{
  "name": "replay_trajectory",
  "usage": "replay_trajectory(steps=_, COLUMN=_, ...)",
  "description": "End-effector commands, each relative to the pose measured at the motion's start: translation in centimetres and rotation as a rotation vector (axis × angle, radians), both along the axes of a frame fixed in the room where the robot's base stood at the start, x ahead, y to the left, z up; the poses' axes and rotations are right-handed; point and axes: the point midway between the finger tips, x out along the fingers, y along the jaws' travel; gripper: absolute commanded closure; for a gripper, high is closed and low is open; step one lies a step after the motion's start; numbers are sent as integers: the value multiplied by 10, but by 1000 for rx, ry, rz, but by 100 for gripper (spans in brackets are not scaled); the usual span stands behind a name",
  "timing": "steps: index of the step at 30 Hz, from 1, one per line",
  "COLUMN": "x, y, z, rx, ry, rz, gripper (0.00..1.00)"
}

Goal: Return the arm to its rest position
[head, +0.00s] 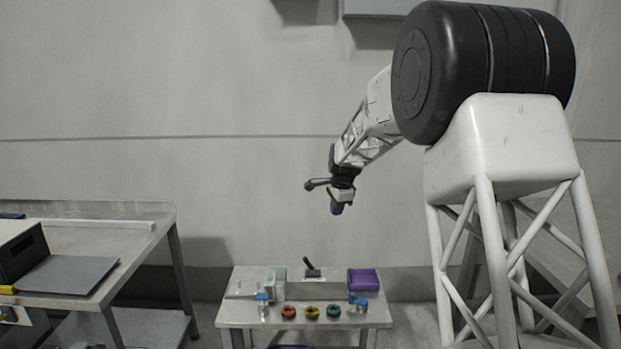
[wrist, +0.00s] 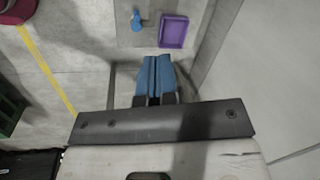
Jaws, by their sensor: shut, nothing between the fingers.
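My gripper (head: 337,207) hangs in the air above the back of the small metal table (head: 240,314), its blue fingertips pointing down. In the wrist view, the two blue fingers of my gripper (wrist: 154,64) lie side by side, shut with nothing between them. My arm reaches from the right, well clear of the table and everything on it.
On the small table are a purple tray (head: 363,279), blue-topped fittings (head: 263,304), several coloured rings (head: 311,312) and a dark-handled item (head: 311,269). A larger metal bench (head: 150,212) stands at left with a grey box (head: 22,254). The wall lies behind.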

Motion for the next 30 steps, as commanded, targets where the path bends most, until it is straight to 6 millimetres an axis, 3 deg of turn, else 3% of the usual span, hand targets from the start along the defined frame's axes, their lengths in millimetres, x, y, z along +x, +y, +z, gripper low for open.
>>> replay_trajectory(steps=3, x=-28, y=-8, z=20, rx=-15, ry=-12, rz=55, gripper=100)
replay_trajectory(steps=15, x=-123, y=-31, z=67, rx=-66, ry=-41, rz=248, gripper=100)
replay_trajectory(steps=30, x=-249, y=-55, z=103, rx=-134, ry=-71, rz=489, gripper=100)
